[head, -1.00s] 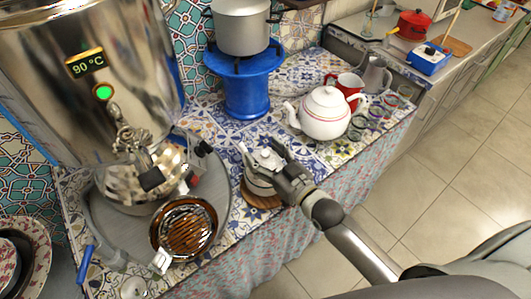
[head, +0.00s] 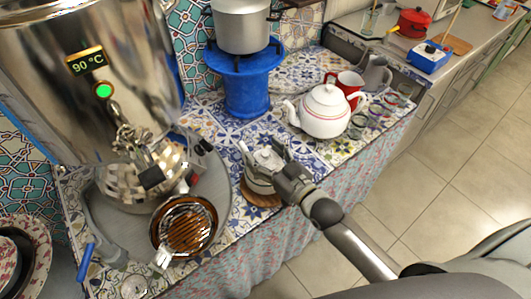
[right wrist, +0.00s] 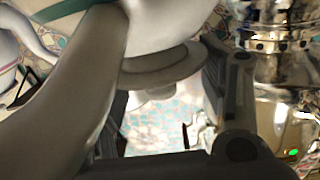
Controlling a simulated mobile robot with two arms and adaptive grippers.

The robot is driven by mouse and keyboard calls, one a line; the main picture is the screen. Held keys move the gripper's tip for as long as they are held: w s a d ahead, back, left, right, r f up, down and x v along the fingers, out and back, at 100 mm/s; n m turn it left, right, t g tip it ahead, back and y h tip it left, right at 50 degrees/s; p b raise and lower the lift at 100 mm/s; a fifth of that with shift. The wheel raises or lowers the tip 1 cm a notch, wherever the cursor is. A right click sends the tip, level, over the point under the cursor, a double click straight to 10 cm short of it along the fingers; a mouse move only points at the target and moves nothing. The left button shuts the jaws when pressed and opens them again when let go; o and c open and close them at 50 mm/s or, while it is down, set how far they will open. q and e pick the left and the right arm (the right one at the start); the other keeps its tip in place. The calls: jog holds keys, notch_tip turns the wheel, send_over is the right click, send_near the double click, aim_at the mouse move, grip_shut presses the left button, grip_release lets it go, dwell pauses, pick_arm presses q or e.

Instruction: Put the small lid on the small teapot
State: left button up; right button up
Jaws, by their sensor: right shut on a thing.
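The small white teapot (head: 256,185) stands upright on a round wooden coaster near the front edge of the tiled counter. My right gripper (head: 263,152) is at its top, with one finger on each side of the small pale lid (head: 267,158). In the right wrist view the picture looks upside down: the lid's rim (right wrist: 165,72) and knob show between my fingers (right wrist: 165,100), against the white teapot body (right wrist: 170,25). The lid looks seated at the teapot's mouth, but a small gap cannot be ruled out. My left gripper is out of view.
The large samovar (head: 90,80) and its grey tray (head: 110,225) stand to the left, with a brown strainer bowl (head: 185,228). A larger white teapot (head: 325,112) stands behind on the right, near several glasses. A pale knobbed disc (head: 133,287) lies at lower left.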

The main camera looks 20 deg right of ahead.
jog(key=shift+f, duration=0.3)
dwell(0.7)
jog(key=shift+f, duration=0.2)
dwell(0.8)
jog(key=o, duration=1.1)
jog(key=shift+o, duration=0.9)
jog(key=shift+p, duration=0.3)
